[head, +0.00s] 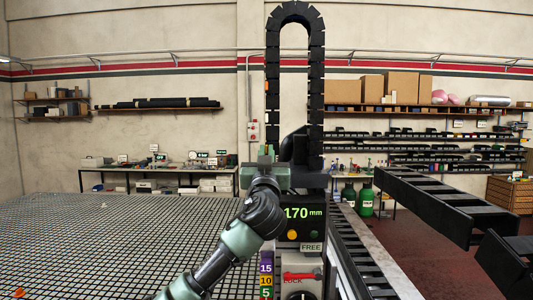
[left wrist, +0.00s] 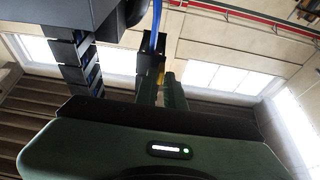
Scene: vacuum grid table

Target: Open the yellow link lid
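The black cable chain (head: 316,95) rises in a tall loop above the control unit in the head view. In the left wrist view a small yellow piece (left wrist: 161,76), which looks like the yellow link lid, shows at the tips of my left gripper (left wrist: 160,88). The fingers stand close together with a narrow gap, and the yellow shows in or just behind it. I cannot tell whether they grip it. In the head view my left gripper (head: 266,152) points up at the foot of the chain's left run, hiding most of that spot. My right gripper is not in view.
The control unit (head: 304,222) with a "170 mm" display and a red lock lever (head: 302,275) stands just right of my left arm. A black rail (head: 365,260) runs along the right side.

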